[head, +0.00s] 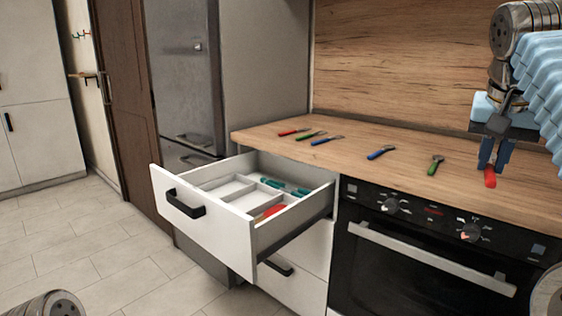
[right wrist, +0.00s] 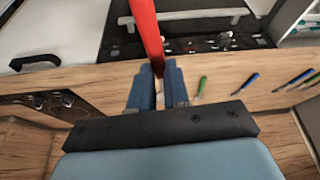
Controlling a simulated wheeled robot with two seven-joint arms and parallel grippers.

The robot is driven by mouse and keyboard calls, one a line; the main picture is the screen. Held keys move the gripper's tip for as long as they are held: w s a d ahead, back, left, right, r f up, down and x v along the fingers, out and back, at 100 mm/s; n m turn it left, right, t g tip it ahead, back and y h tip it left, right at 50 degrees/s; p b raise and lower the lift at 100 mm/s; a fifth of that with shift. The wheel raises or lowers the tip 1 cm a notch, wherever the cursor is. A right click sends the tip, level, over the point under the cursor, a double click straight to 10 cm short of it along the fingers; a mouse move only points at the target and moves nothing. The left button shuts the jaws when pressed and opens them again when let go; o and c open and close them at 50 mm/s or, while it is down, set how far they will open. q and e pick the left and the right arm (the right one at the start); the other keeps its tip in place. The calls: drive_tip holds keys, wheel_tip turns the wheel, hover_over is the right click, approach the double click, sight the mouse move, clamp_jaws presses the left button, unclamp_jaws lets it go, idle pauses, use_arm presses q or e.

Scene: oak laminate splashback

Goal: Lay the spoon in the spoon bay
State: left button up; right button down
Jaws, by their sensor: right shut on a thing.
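My right gripper (head: 492,166) is shut on a red-handled utensil (head: 490,176) above the right part of the counter. In the right wrist view the red handle (right wrist: 147,35) sticks out between the fingertips (right wrist: 158,85). The utensil's head is hidden, so I cannot tell whether it is the spoon. The open drawer (head: 205,218) is far to the left of this gripper. Its divided insert (head: 262,197) holds teal-handled pieces (head: 285,187) at the back and red and orange ones (head: 270,212) at the front right. Other bays look empty. I cannot read which is the spoon bay. My left gripper is out of view.
The oven (head: 430,260) is below. The splashback (head: 410,65) rises behind, and a tall fridge (head: 185,75) stands left of the counter.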

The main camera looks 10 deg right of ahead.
drive_tip(key=shift+w+a+f, duration=0.2)
drive_tip(key=shift+w+f, duration=0.1)
drive_tip(key=shift+f, duration=0.1)
drive_tip(key=shift+s+a+f, duration=0.1)
drive_tip(key=shift+f, duration=0.05)
drive_tip(key=w+a+f+n+y, duration=0.1)
drive_tip(key=w+a+f+n, duration=0.2)
drive_tip(key=a+f, duration=0.4)
drive_tip(key=w+a+f+n+y, duration=0.1)
drive_tip(key=w+a+f, duration=0.4)
drive_tip(key=f, duration=2.1)
drive_tip(key=w+a+f+n+t+y, duration=0.1)
drive_tip(key=w+a+f+n, duration=0.3)
drive_tip(key=a+f, duration=0.5)
wheel_tip(320, 180, down, 8)
drive_tip(key=shift+a+r+n, duration=0.15)
drive_tip(key=shift+r+n, duration=0.1)
drive_tip(key=shift+n, duration=0.05)
